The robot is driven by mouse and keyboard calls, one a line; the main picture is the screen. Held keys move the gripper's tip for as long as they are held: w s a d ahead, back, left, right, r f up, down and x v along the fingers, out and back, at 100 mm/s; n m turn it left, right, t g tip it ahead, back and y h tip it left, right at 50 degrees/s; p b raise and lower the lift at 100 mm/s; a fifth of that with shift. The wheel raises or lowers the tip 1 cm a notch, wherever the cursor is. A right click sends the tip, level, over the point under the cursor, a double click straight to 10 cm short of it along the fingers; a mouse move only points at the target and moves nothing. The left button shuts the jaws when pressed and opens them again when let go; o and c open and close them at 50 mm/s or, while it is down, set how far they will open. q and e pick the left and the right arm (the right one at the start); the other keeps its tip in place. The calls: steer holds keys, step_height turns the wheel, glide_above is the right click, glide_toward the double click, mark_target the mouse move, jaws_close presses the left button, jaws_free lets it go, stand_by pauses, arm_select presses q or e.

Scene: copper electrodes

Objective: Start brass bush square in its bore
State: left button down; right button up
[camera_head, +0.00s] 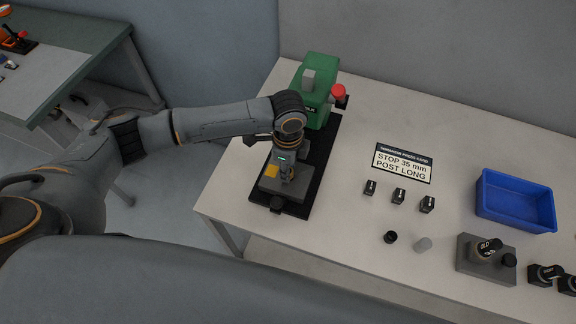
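My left arm reaches in from the left. Its gripper (287,173) points down over a grey block (270,187) on the black base of the green press (319,84). The gripper is small and partly hidden by its own wrist, so I cannot tell whether it is open or shut. A small brassy spot shows at the fingertips, but I cannot make out a bush or how square it sits. No bore is visible; the gripper covers that part of the block. A yellow patch (271,171) is on the block left of the fingers. My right gripper is not in view.
A red knob (338,91) is on the press's right. A sign (403,163) reads "STOP 35 mm POST LONG", with three small dark blocks below it. A blue bin (516,200), a grey fixture (487,258) and small cylinders lie to the right. The table between press and sign is clear.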

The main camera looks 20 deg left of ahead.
arm_select(q)
steer(key=shift+f, duration=0.3)
steer(key=c, duration=1)
jaws_free()
step_height(320, 180, up, 12)
